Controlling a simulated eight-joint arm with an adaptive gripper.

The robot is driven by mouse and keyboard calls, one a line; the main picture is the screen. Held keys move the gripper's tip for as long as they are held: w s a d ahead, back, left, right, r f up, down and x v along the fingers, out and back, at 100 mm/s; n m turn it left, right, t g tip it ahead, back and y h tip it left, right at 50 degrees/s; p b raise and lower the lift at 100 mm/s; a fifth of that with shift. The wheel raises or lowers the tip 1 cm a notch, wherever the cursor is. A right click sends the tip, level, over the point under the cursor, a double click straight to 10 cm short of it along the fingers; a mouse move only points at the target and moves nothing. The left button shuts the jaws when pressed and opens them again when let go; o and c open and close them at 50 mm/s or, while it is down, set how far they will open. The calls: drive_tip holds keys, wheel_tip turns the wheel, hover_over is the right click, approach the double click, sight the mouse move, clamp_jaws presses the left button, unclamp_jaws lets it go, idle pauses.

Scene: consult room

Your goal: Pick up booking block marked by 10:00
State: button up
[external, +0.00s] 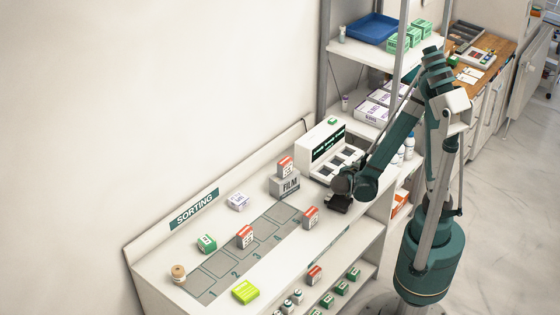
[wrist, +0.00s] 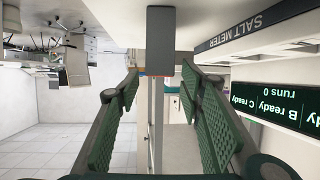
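Several small blocks with red-orange tops show in the external view, their labels too small to read, so I cannot tell which is marked 10:00. One red-topped block (external: 285,166) sits on the grey FILM box (external: 285,186). Another red-topped block (external: 245,236) stands on the numbered strip, a third red-topped block (external: 310,216) is near its right end, and one more red-topped block (external: 314,275) is on the lower shelf. My gripper (external: 339,203) is over the bench right of these, apart from them. In the wrist view my gripper (wrist: 160,80) has its green pads spread, with no block visible between them.
The white meter with a dark display (external: 328,145) stands behind my gripper and shows in the wrist view (wrist: 290,100). A green block (external: 206,243), a white block (external: 238,201), a lime block (external: 245,291) and a spool (external: 178,275) are on the bench. Shelves rise at right.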

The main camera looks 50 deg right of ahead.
drive_tip(key=shift+f, duration=0.75)
drive_tip(key=shift+b+x, duration=0.35)
drive_tip(key=shift+x, duration=0.95)
drive_tip(key=shift+b+x, duration=0.65)
drive_tip(key=shift+x, duration=1.85)
drive_tip(key=c, duration=1)
